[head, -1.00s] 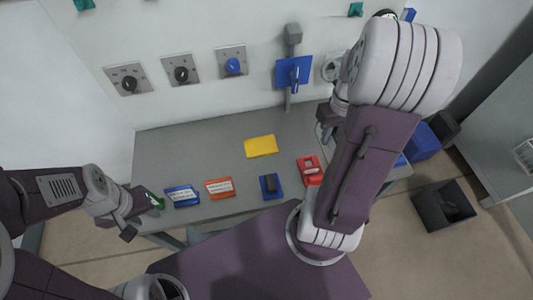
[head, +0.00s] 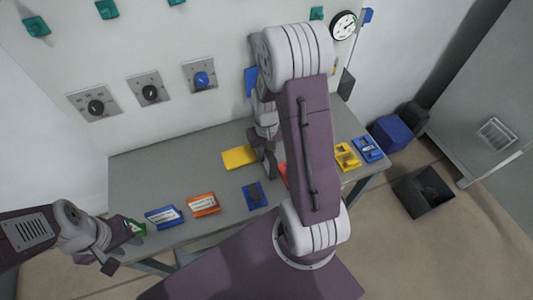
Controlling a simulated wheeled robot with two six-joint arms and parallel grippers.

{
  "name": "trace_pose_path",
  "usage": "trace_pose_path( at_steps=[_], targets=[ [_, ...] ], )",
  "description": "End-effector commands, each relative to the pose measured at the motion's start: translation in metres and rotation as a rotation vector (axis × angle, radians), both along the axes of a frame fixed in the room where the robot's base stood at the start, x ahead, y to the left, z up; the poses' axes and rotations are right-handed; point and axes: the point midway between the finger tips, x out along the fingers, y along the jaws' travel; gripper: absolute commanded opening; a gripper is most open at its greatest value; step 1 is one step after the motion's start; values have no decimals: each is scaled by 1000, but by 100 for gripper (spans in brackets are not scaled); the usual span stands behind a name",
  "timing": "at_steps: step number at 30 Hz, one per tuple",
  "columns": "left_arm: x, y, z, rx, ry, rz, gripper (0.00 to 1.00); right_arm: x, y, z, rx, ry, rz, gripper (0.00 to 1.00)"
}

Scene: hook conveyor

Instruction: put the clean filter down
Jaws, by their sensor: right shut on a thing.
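My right gripper (head: 268,163) points down at the table beside the yellow flat piece (head: 237,157). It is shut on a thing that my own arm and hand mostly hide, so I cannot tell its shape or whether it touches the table. I cannot make out the clean filter for certain. My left gripper (head: 115,249) is at the table's front left corner, its fingers apart, near a small green labelled piece (head: 135,228). I see nothing held in it.
The grey table (head: 140,180) carries a blue labelled tray (head: 163,216), an orange one (head: 203,204), a blue tray with a dark item (head: 254,196), a partly hidden red one, and yellow (head: 347,157) and blue (head: 368,149) trays. A dark open box (head: 425,190) stands on the floor.

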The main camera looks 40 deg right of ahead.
Motion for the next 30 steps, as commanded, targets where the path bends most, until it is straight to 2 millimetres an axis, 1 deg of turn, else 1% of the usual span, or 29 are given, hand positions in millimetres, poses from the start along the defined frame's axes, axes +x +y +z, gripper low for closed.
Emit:
trace_pose_path(
  at_steps=[11, 12, 14, 23, 26, 29, 30],
  targets=[
    [0, 0, -3, 0, 0, 0, 36, 0, 0, -6, 0, -1, 0, 0],
    [0, 0, -2, 0, 0, 0, 36, 0, 0, -6, 0, -1, 0, 27],
    [0, 0, -2, 0, 0, 0, 36, 0, 0, -5, 0, -1, 0, 43],
    [0, 0, -1, 0, 0, 0, 36, 0, 0, -4, 0, -1, 0, 43],
    [0, 0, 2, 0, 0, 0, 36, 1, -1, 6, -1, -4, 0, 43],
    [0, 0, 6, 0, 0, 0, 36, 2, -1, 30, -3, -8, 0, 43],
    [0, 0, 8, 0, 0, 0, 36, 2, -1, 41, -3, -9, 0, 43]
  ],
)
